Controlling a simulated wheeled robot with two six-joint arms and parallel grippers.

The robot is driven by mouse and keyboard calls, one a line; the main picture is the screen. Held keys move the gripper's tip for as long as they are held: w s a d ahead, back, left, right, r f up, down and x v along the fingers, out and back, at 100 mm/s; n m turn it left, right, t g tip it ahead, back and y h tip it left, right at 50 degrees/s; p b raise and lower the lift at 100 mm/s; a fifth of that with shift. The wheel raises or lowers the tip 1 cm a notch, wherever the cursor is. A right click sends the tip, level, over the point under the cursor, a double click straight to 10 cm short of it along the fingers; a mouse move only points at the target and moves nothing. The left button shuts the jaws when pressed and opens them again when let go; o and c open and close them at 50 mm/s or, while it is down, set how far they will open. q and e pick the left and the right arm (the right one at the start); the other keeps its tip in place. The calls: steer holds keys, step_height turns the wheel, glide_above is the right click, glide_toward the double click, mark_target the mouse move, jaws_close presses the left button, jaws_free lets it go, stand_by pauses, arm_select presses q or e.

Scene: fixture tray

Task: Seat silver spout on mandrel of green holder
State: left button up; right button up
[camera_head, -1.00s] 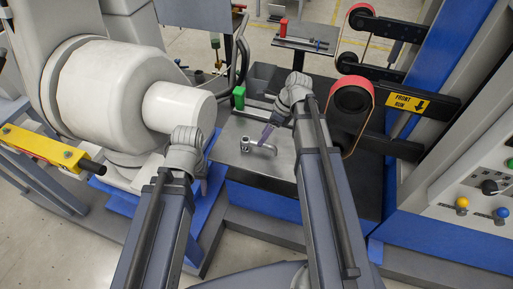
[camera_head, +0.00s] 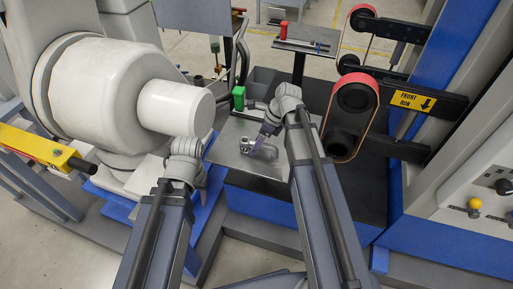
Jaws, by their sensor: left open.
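The silver spout (camera_head: 245,143) lies on the grey metal tray (camera_head: 229,160); its curved end is partly hidden by my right gripper. My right gripper (camera_head: 257,147) points down at the spout's middle, at or just above it; I cannot tell whether its jaws are closed on it. The green holder (camera_head: 238,97) stands at the tray's back left edge, a little beyond the spout. Its mandrel cannot be made out clearly. My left gripper (camera_head: 201,183) hangs open and empty left of the tray.
A red holder (camera_head: 283,31) stands on a small dark table at the back. A large white machine (camera_head: 110,95) fills the left. The tray's front is clear.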

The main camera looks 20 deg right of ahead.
jaws_close()
stand_by(0.3)
stand_by(0.9)
